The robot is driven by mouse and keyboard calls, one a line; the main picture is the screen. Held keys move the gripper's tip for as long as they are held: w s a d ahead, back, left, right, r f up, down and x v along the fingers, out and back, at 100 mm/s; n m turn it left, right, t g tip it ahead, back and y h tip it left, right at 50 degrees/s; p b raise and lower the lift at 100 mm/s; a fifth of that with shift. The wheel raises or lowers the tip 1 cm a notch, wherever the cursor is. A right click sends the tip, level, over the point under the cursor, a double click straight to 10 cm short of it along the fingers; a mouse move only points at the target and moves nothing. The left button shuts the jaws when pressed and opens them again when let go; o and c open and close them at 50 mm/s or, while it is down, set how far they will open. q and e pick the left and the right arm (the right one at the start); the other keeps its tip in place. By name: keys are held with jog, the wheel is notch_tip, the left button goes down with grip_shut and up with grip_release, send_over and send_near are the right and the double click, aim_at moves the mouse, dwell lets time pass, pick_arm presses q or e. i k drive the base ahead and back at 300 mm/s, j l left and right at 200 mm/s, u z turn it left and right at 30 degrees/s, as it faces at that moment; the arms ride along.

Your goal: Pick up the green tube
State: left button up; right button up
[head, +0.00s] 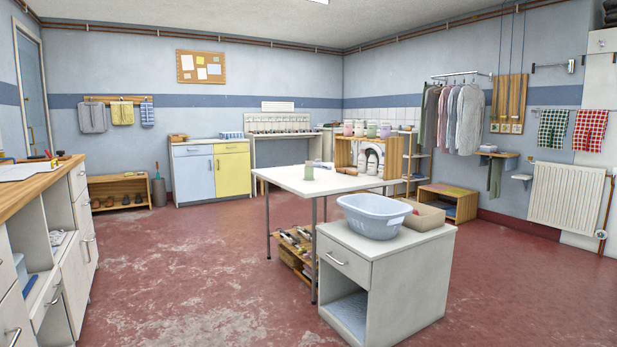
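A small pale green upright cylinder (309,171), which looks like the green tube, stands on the white table (333,183) in the middle of the room. It is too small to make out its details. Neither of my grippers shows in the head view.
A blue basin (374,216) and a cardboard box (424,216) stand on a white cabinet (403,265) in front of the table. A long counter (40,188) runs along the left. A wooden rack (291,252) sits under the table. The red floor (185,262) at left centre is clear.

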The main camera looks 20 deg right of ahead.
aim_at(308, 172)
jog(key=i+l, duration=0.1)
jog(key=i, duration=0.55)
jog(key=i+l+u, duration=0.15)
jog(key=i, duration=0.5)
jog(key=i+l, duration=0.15)
jog(key=i, duration=0.5)
jog(key=i+j, duration=0.15)
jog(key=i, duration=0.85)
jog(key=i+j, duration=0.1)
jog(key=i, duration=0.9)
jog(key=i+z, duration=0.45)
jog(key=i+j+z, duration=0.1)
jog(key=i+z, duration=0.2)
jog(key=z, duration=0.15)
jog(key=i+j+z, duration=0.25)
jog(key=z, duration=0.15)
jog(key=i+j+z, duration=0.1)
jog(key=i+z, duration=0.25)
jog(key=z, duration=0.15)
jog(key=i+j+z, duration=0.3)
jog(key=z, duration=0.2)
jog(key=i+j+z, duration=0.35)
jog(key=z, duration=0.15)
